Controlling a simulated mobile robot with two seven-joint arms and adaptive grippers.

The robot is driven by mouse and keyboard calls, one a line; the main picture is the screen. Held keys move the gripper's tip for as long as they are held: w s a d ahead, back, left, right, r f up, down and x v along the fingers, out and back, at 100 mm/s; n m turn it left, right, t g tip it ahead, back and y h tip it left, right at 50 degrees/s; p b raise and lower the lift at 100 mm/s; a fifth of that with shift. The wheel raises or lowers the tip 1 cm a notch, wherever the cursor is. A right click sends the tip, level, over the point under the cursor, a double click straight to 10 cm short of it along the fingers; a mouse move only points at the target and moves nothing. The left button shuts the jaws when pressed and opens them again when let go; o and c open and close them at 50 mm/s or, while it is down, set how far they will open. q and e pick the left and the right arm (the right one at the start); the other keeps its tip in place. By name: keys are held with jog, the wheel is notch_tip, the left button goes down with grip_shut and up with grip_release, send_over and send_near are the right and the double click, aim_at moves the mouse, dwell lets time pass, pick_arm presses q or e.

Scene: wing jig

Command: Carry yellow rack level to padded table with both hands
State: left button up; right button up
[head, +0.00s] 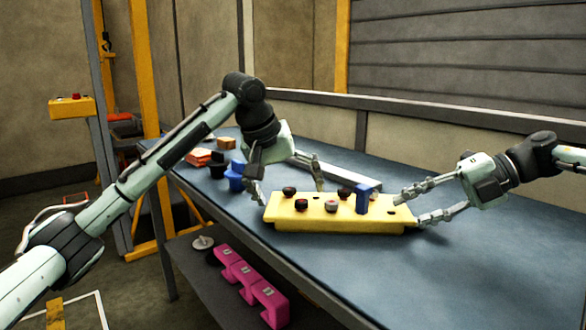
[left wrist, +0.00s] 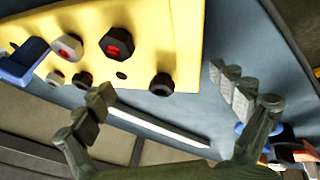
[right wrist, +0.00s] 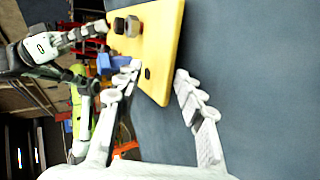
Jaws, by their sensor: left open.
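The yellow rack (head: 300,223) lies flat on the blue-topped table (head: 440,270). Dark and reddish knobs and a blue piece (head: 363,199) stand on it. I cannot tell which table is the padded one.
Blue and black pieces (head: 235,176) and orange blocks (head: 198,156) sit at the table's far left. A pale bar (head: 340,172) lies behind the rack. Pink blocks (head: 250,283) rest on a lower shelf. The table's front right is clear.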

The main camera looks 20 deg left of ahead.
pick_arm(q)
jog(key=v, duration=0.7)
jog(key=shift+s+r, duration=0.1)
jog(key=shift+r, duration=0.1)
pick_arm(e)
jog(key=shift+d, duration=0.1)
jog(key=shift+v, duration=4)
